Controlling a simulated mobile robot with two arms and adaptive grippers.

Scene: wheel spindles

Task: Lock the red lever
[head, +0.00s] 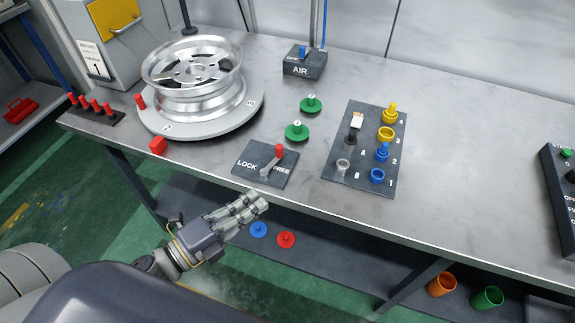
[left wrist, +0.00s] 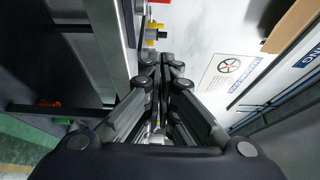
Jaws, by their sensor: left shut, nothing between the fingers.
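The red lever (head: 279,151) has a red knob on a grey arm and stands on a dark plate (head: 247,168) near the table's front edge. The plate reads LOCK on the left and FREE on the right. The lever's arm leans up and to the right, on the FREE side. My left gripper (head: 263,201) is just in front of the table edge, below the plate in the picture and apart from the lever. Its fingers are together and empty; they also show in the left wrist view (left wrist: 164,60). The lever is not clearly visible there. My right gripper is not in view.
A silver wheel (head: 192,75) sits on a round turntable (head: 250,108) at the back left. A dark board with coloured rings and pegs (head: 360,150) lies right. Green discs (head: 297,132) lie behind the lever.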

